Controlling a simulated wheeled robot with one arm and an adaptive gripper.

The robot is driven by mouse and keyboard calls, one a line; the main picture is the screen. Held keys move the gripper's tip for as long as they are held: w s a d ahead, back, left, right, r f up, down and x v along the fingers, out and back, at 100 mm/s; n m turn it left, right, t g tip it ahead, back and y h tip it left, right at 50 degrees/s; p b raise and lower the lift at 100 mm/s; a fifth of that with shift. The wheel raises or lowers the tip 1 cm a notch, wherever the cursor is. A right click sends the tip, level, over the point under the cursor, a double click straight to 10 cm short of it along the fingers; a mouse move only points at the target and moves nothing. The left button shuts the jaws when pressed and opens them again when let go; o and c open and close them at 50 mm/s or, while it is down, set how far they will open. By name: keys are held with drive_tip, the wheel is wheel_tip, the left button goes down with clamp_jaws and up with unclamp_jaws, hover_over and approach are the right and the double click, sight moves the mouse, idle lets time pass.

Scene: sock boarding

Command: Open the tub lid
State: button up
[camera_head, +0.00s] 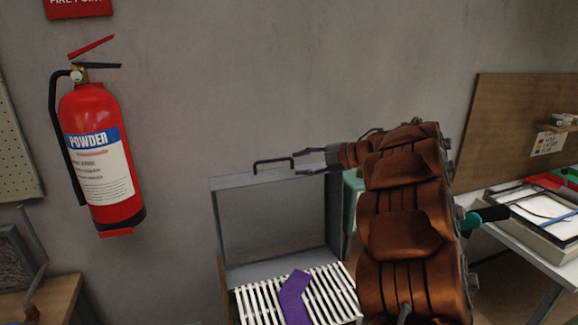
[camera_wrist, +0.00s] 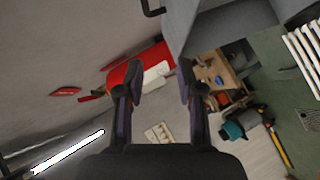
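The grey tub lid (camera_head: 272,181) stands raised and upright at the back of the tub (camera_head: 285,269) in the head view. Its black handle (camera_head: 273,163) sticks up from the top edge and also shows at the top of the wrist view (camera_wrist: 151,8). The tub's opening shows white slats (camera_head: 330,290) with a purple sock (camera_head: 294,298) lying across them. My gripper (camera_head: 299,162) is just right of the handle, with its fingers apart. In the wrist view my gripper (camera_wrist: 160,77) is open and empty, and the handle lies outside the fingers.
A red fire extinguisher (camera_head: 90,140) hangs on the wall at left. A wooden board (camera_head: 505,130) and a table with a tray (camera_head: 540,225) are at right. A wooden bench (camera_head: 45,298) is at lower left. The wall above the lid is clear.

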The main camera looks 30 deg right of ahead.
drive_tip(key=v, duration=0.4)
drive_tip(key=shift+s+d+r, duration=0.1)
drive_tip(key=shift+s+d, duration=0.1)
drive_tip(key=shift+s, duration=0.15)
